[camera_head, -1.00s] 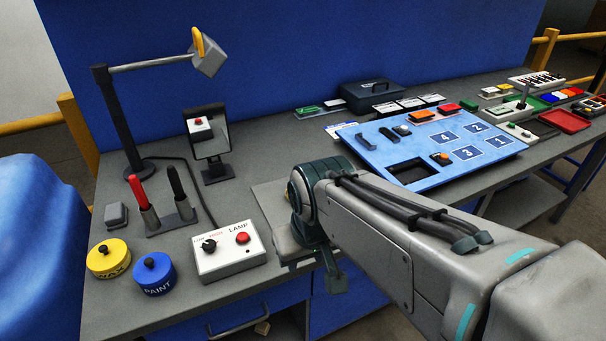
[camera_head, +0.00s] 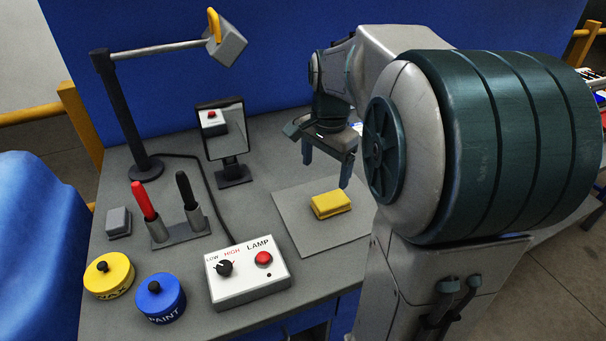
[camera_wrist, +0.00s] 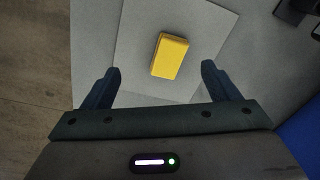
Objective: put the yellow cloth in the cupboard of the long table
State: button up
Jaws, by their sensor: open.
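The yellow cloth (camera_head: 331,204), a small folded block, lies on a grey mat (camera_head: 306,236) on the long table (camera_head: 190,266). It also shows in the wrist view (camera_wrist: 169,56), just beyond and between my fingertips. My gripper (camera_head: 325,166) is open and empty above the mat, a little behind the cloth in the head view; in the wrist view its two fingers (camera_wrist: 160,75) stand apart with nothing between them. My arm hides the right part of the table. The blue front below the tabletop shows only in part, and the cupboard cannot be made out now.
A lamp control box (camera_head: 247,276), a blue paint tin (camera_head: 160,297) and a yellow wax tin (camera_head: 109,275) stand near the front edge.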

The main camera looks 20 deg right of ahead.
jog(key=w+d+f+m, duration=0.2)
jog(key=w+d+m, duration=0.2)
jog(key=d+m, duration=0.1)
send_over(331, 199)
jog(key=shift+g, duration=0.4)
notch_tip(331, 199, down, 9)
jog(key=shift+s+d+r+b, duration=0.1)
jog(key=shift+d+r+b, duration=0.1)
jog(key=shift+b, duration=0.2)
jog(key=shift+a+f, duration=0.2)
jog(key=shift+f, duration=2.45)
jog(key=c, duration=1.1)
jog(key=shift+r, duration=0.1)
jog(key=shift+c, duration=0.2)
jog(key=r, duration=0.4)
jog(key=shift+d+r, duration=0.25)
jog(key=shift+d, duration=0.1)
jog(key=s+d+r, duration=0.3)
jog(key=d+r, duration=0.3)
jog(key=d, duration=0.4)
jog(key=shift+s+d+r+b, duration=0.2)
jog(key=shift+s+b, duration=0.05)
jog(key=shift+b, duration=0.05)
